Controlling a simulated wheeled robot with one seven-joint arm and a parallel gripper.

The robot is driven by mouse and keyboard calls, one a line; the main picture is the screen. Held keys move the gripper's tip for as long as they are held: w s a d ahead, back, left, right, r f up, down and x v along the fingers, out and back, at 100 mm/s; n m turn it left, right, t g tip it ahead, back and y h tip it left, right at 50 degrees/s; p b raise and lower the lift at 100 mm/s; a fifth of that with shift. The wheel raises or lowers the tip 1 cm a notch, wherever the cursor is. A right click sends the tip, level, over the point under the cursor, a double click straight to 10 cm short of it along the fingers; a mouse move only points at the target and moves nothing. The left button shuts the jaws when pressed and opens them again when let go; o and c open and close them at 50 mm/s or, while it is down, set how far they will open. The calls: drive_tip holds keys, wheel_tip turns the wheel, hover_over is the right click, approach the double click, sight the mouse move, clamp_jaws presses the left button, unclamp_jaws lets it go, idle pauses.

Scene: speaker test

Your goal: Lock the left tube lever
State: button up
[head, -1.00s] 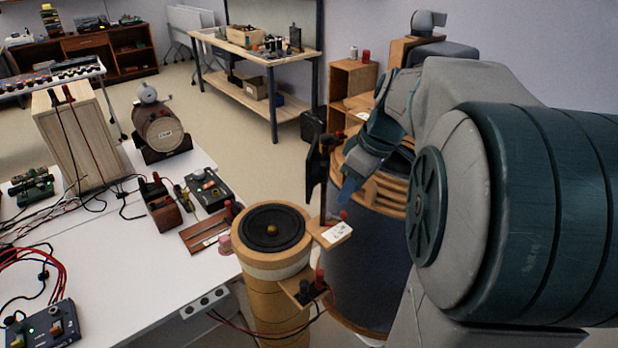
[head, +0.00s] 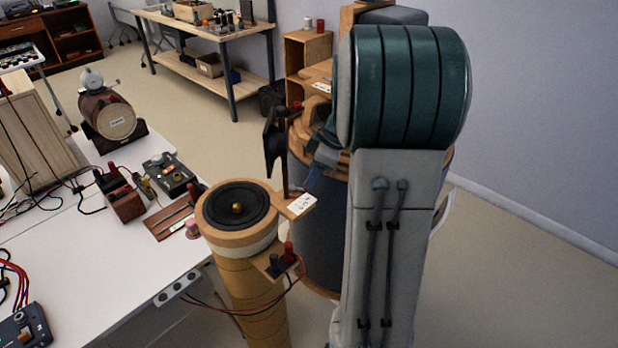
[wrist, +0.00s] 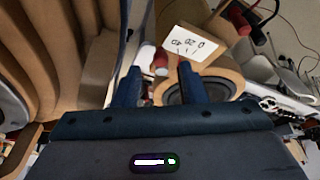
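The left tube (head: 250,285) is a wooden cylinder with a black speaker cone (head: 237,207) on top. A bracket with a white card (head: 300,205) juts from its right side near the rim. In the wrist view the card (wrist: 185,42) carries printed numbers, and a small red-tipped piece (wrist: 160,62), probably the lever, shows beside it. My gripper (wrist: 158,70) is open, its two blue fingers apart, with the red tip seen between them. I cannot tell whether they touch it. In the head view a blue finger (head: 312,178) shows just above the card; my arm hides most of the gripper.
A dark post with a black paddle (head: 273,147) rises beside the bracket. A large blue drum (head: 318,235) with wooden rings stands just behind. Red and black terminals (head: 282,258) with wires stick out below. The white table (head: 90,270) is at the left.

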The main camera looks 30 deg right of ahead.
drive_tip(key=shift+x, duration=1.65)
